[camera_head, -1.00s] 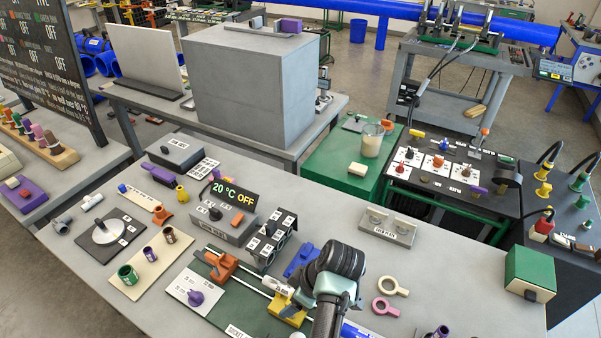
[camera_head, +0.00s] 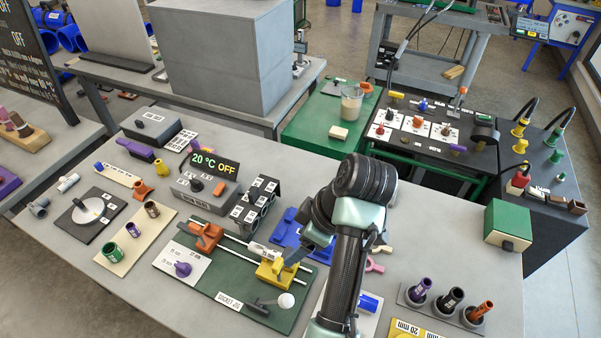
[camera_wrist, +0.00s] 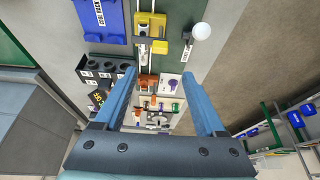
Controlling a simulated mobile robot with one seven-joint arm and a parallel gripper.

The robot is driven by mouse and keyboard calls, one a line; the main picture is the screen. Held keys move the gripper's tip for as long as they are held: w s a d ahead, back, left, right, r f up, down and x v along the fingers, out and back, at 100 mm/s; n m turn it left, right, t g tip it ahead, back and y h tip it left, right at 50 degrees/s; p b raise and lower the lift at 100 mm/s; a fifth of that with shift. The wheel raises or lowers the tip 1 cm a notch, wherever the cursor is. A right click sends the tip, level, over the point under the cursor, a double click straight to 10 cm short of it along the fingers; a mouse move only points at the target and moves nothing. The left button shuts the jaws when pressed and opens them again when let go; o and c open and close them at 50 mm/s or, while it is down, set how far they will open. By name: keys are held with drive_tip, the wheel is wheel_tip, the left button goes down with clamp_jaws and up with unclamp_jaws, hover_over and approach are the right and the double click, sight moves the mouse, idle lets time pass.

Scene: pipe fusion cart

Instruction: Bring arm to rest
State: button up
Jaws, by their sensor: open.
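My gripper (camera_wrist: 158,80) is open in the wrist view, its two blue fingers spread wide with nothing held between them. It looks over the grey workbench (camera_head: 150,285), and the socket jig shows beyond and between the fingers. In the head view my dark and pale-green arm rises from the bottom edge over the bench's right part. Its bulk hides part of the bench behind it, and the fingertips cannot be made out clearly there.
The green socket jig (camera_head: 215,280) with its yellow clamp (camera_head: 277,272) lies left of my arm. A blue cool rack (camera_head: 290,232) is close behind it. A holder with several pipe pieces (camera_head: 440,305) and a green box (camera_head: 508,225) stand to the right. The bench's front left is clear.

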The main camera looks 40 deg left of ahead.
idle(0.3)
drive_tip(key=w+d+r+m+t+y, duration=0.2)
drive_tip(key=w+d+r+m+t, duration=0.2)
drive_tip(key=w+r+m+t, duration=0.85)
drive_tip(key=w+d+r+n+t+h+b, duration=0.1)
drive_tip(key=d+r+t, duration=0.15)
drive_tip(key=r, duration=0.55)
drive_tip(key=w+d+r+t, duration=0.1)
drive_tip(key=d+r, duration=0.2)
drive_tip(key=r, duration=0.5)
drive_tip(key=s+d+r+m+t+h, duration=0.1)
drive_tip(key=s+d+r+m+t, duration=0.2)
drive_tip(key=r, duration=0.5)
drive_tip(key=s+d+r+m+t+h, duration=0.2)
drive_tip(key=s+d+r+m+t, duration=0.1)
drive_tip(key=s+d+r+t, duration=0.2)
drive_tip(key=s+d+r+m+t+h, duration=0.2)
drive_tip(key=s+r, duration=0.5)
drive_tip(key=r, duration=0.4)
drive_tip(key=d+m+t+b, duration=0.1)
drive_tip(key=d+t, duration=0.1)
drive_tip(key=shift+s+r+t, duration=0.15)
drive_tip(key=shift+s+t, duration=0.15)
